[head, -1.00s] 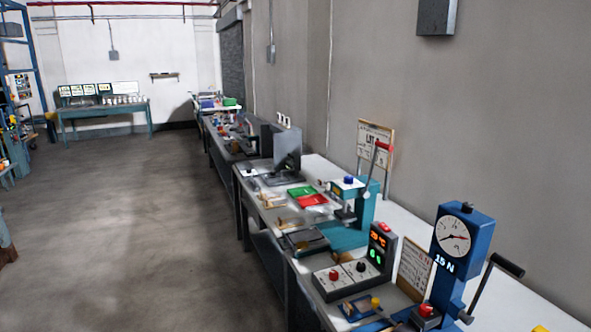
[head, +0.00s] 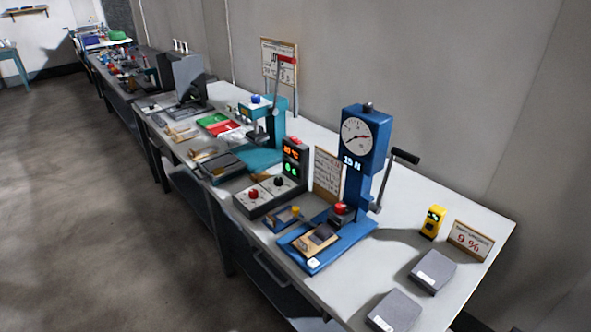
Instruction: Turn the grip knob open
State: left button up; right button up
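A blue test stand (head: 360,150) with a round dial gauge, a "15 N" readout and a black side lever stands on the bench. A small red knob (head: 341,208) sits on a dark block low on this stand, over its blue base. A small yellow knob (head: 295,210) sits on a dark blue plate just left of the stand. A control box (head: 270,192) behind has one red and one black knob and lit digits. I cannot tell from the picture which knob is the grip knob, or how any is turned. Neither of my grippers shows.
The long bench (head: 405,205) runs along the grey wall, with open floor (head: 100,220) on its left. A yellow meter (head: 432,221), a "9 %" sign (head: 470,240) and grey blocks (head: 432,272) lie at the right end. A teal press (head: 272,130) stands farther back.

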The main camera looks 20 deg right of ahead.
aim_at(340, 208)
jog(key=i+z, duration=0.15)
jog(key=z, duration=0.25)
jog(key=i+z, duration=0.15)
jog(key=z, duration=0.25)
jog(key=i+z, duration=0.15)
jog(key=z, duration=0.25)
jog(key=i+j+z, duration=0.1)
jog(key=z, duration=0.3)
jog(key=i+j, duration=0.15)
